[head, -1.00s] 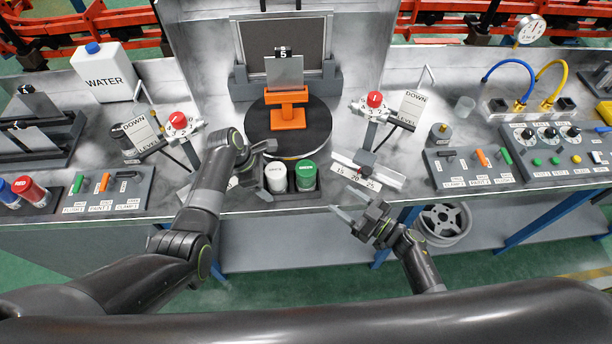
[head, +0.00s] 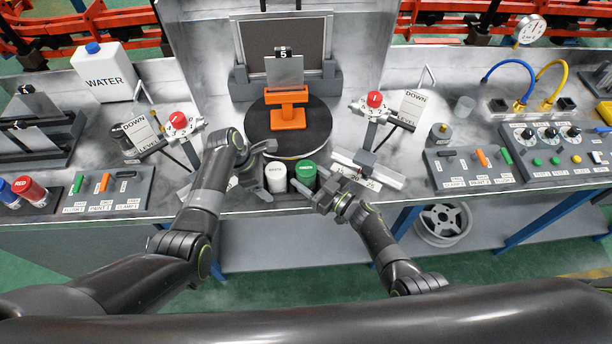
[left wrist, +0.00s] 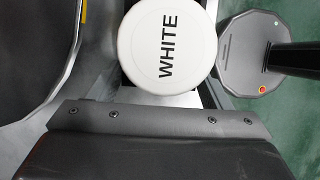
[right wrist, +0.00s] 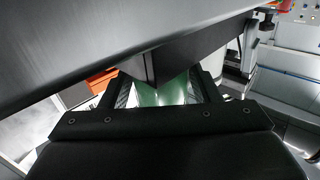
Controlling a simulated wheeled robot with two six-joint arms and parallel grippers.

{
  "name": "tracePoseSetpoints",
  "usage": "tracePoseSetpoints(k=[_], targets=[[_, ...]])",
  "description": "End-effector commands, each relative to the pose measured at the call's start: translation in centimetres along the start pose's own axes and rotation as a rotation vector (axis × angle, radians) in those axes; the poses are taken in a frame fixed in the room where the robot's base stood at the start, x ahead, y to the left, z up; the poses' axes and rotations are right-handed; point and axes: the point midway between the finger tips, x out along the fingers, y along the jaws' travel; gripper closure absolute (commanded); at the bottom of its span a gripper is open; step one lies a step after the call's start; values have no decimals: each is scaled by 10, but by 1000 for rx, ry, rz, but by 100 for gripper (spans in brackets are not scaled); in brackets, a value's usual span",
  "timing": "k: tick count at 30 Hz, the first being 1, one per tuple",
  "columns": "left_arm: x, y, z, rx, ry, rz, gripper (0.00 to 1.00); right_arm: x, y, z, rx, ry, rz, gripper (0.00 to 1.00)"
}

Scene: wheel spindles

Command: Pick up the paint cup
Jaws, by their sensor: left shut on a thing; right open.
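The white paint cup (head: 275,177) stands in a dark holder at the table's front edge. Its lid marked WHITE (left wrist: 167,45) fills the top middle of the left wrist view. My left gripper (head: 268,171) is shut on this cup from the left. The green-lidded paint cup (head: 305,171) stands just right of it in the same holder. My right gripper (head: 311,182) is open, its fingers close to the green cup at its front and right. In the right wrist view, green (right wrist: 165,92) shows between the fingers, partly hidden by a dark bar.
A round dark turntable (head: 314,137) with an orange stand (head: 288,115) is behind the cups. Button panels flank both sides.

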Motion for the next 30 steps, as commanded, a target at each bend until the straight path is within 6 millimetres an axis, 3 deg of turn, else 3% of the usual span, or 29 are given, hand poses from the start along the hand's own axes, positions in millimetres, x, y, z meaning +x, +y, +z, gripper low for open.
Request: tracePoseSetpoints(k=[11,19,30], targets=[[0,0,0,-1,1,1,53,8,0,0,0,0,0,44],[0,0,0,-1,1,1,53,8,0,0,0,0,0,79],[0,0,0,-1,1,1,53,9,0,-4,0,4,-2,81]])
